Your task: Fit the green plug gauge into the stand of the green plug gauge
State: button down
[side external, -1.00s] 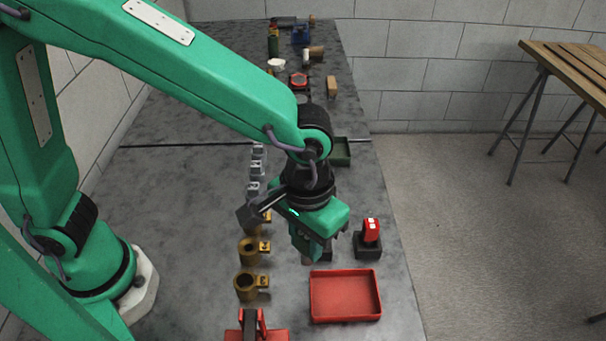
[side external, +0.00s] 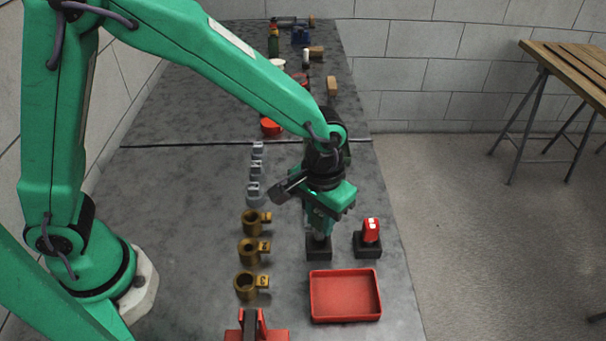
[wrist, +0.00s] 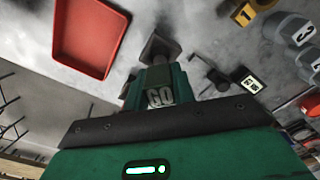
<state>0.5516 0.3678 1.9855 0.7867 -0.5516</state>
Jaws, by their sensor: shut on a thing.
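My gripper (side external: 320,220) points down and is shut on the green plug gauge (wrist: 160,90), whose green handle reads "GO" in the wrist view. In the side view the gauge's grey lower end (side external: 319,238) shows under the jaws. The black square stand (side external: 319,252) is directly below it; it also shows in the wrist view (wrist: 153,48). The gauge looks about upright. The stand's hole is hidden, and I cannot tell whether the gauge's end is in it or just above it.
A second black stand (side external: 368,248) with a red gauge (side external: 371,229) is close on the right. A red tray (side external: 345,296) lies in front. Bare table lies farther left.

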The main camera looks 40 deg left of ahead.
aim_at(319, 238)
jog(key=shift+f, duration=1.85)
jog(key=shift+f, duration=0.1)
jog(key=c, duration=1.2)
grip_release()
jog(key=shift+o, duration=0.2)
notch_tip(319, 238, up, 12)
jog(key=shift+r, duration=0.15)
